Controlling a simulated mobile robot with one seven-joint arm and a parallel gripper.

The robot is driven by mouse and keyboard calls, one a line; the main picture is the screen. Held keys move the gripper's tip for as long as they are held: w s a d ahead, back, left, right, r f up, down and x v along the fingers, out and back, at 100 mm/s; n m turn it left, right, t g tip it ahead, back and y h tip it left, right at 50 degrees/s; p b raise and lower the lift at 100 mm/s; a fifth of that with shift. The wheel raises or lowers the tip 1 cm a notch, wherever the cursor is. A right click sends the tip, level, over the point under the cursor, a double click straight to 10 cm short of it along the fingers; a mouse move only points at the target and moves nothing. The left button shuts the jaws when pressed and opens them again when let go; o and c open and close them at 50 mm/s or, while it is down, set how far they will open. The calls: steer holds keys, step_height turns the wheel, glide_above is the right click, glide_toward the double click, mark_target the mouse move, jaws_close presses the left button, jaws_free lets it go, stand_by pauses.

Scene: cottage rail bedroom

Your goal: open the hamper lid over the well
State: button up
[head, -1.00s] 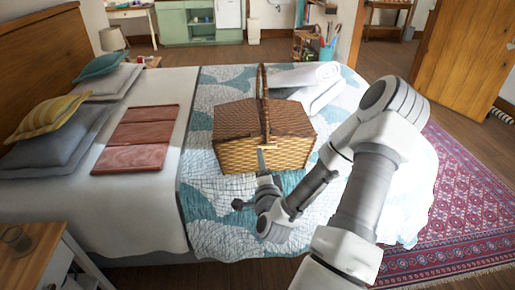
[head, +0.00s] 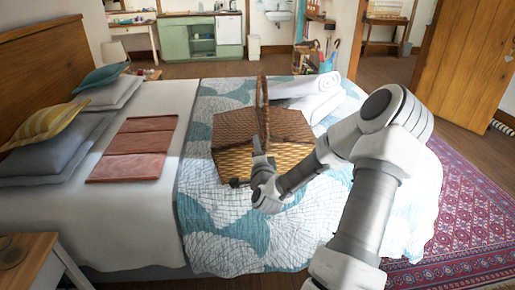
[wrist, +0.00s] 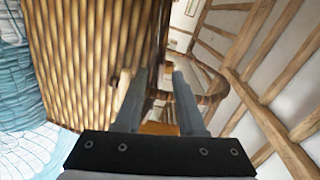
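The wicker hamper (head: 232,164) stands on the patchwork quilt in the head view. Its brown lid (head: 232,127) lies shut, and a tall handle (head: 262,92) arches over the middle. My gripper (head: 257,146) is at the hamper's front, with its fingers pointing up near the lid's front edge by the handle. In the wrist view my gripper (wrist: 156,88) has its two fingers apart. The woven hamper side (wrist: 85,55) fills the left, and a brown curved band shows behind the fingers. I cannot tell whether a finger touches the hamper.
Rolled white towels (head: 305,90) lie right behind the hamper. A folded red cloth (head: 133,148) and pillows (head: 60,150) are on the left of the bed. Clear quilt (head: 215,230) lies in front. A patterned rug (head: 470,220) covers the floor at right.

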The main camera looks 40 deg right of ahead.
steer(key=shift+c, duration=0.3)
jaws_close()
stand_by(1.2)
